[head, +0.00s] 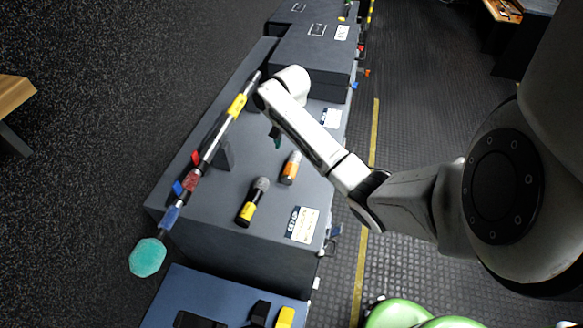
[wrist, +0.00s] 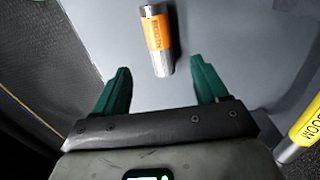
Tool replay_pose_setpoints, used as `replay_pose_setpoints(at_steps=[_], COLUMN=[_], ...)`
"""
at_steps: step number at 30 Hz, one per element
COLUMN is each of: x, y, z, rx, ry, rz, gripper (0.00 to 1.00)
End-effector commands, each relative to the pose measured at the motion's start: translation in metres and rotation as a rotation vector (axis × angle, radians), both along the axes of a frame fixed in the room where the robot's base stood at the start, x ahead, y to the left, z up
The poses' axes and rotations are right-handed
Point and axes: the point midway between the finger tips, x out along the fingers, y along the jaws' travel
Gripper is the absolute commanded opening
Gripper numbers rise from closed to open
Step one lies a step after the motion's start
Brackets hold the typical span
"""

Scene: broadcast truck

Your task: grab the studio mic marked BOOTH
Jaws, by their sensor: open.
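A silver mic with an orange band (head: 290,168) is on top of the dark grey case. In the wrist view the same mic (wrist: 158,38) carries dark lettering on the band that appears to read BOOTH. My gripper (wrist: 159,66) is open, its green fingers spread to either side, with the near end of the mic between the fingertips in the picture. I cannot tell the remaining height gap. In the head view my gripper (head: 276,139) is partly hidden behind my arm, just above the mic in the picture. A second mic with a yellow band (head: 250,205) is to its lower left.
A long pole (head: 207,150) with coloured bands and a teal end runs along the case's left side. Its yellow label (wrist: 307,125) seems to show at right in the wrist view. The dark grey case (head: 232,240) has a label card (head: 302,225). A blue surface (head: 170,290) is nearer.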

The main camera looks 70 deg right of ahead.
Motion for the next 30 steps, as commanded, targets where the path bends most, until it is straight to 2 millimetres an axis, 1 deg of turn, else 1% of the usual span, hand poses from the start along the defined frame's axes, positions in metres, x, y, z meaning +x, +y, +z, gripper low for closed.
replay_pose_setpoints(at_steps=[3, 7, 16, 24, 27, 30], x=[-0.001, -0.001, -0.001, -0.002, -0.001, -0.001], y=[0.001, 0.001, -0.001, -0.003, -0.002, -0.002], z=[-0.019, -0.038, -0.059, -0.095, -0.100, -0.102], rx=[0.004, 0.003, 0.000, 0.000, 0.000, 0.000], ry=[0.004, 0.003, 0.002, 0.002, -0.001, -0.001], rz=[0.000, 0.001, 0.002, 0.003, 0.003, 0.003], gripper=[0.73, 0.73, 0.73, 0.73, 0.73, 0.73])
